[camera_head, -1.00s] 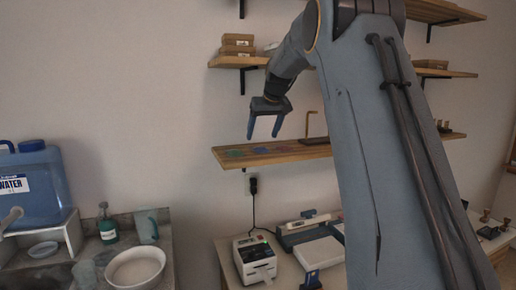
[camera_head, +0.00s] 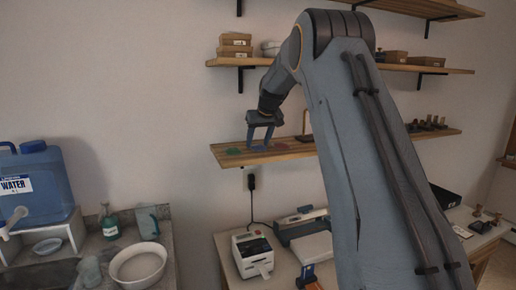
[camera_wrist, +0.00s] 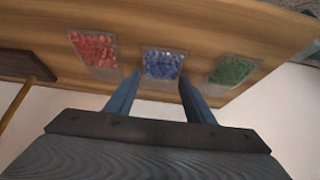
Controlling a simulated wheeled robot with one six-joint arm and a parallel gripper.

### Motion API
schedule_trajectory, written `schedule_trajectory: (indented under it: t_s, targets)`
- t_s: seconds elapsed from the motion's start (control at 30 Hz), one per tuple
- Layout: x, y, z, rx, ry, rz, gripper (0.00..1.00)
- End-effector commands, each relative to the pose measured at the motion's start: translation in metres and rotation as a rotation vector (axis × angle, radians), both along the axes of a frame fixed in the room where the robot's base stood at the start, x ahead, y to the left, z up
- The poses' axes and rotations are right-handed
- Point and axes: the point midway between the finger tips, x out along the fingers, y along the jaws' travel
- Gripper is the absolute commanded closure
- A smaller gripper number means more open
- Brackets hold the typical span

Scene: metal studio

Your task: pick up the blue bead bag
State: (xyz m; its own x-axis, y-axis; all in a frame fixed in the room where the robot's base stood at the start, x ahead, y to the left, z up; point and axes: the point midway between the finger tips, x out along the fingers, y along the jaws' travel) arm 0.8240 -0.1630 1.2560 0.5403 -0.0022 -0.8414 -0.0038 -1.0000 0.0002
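The blue bead bag (camera_wrist: 162,64) lies flat on the wooden shelf (camera_wrist: 200,25), between a red bead bag (camera_wrist: 95,48) and a green bead bag (camera_wrist: 232,70) in the wrist view. My gripper (camera_wrist: 160,77) is open and empty, its two fingertips at either side of the blue bag's near edge. Whether the fingers touch the bag or shelf, I cannot tell. In the head view my gripper (camera_head: 258,148) points down at the shelf, and its fingers largely cover the blue bag. The green bag (camera_head: 233,151) shows to the left.
A dark block with a copper-coloured rod (camera_wrist: 25,66) stands on the same shelf, beyond the red bag. An upper shelf (camera_head: 226,62) with stacked boxes (camera_head: 235,45) is above. Below are a label printer (camera_head: 252,253) and a bench. A water jug (camera_head: 35,185) stands at far left.

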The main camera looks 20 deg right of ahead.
Motion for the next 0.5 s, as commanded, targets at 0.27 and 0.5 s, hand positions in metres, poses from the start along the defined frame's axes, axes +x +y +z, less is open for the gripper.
schedule_trajectory:
  t_s: [0.27, 0.5]
  targets:
    - [0.0, 0.0002, 0.0002, 0.0, 0.0, 0.0, 0.74]
    - [0.0006, 0.0, 0.0036, 0.0, -0.002, 0.0, 0.74]
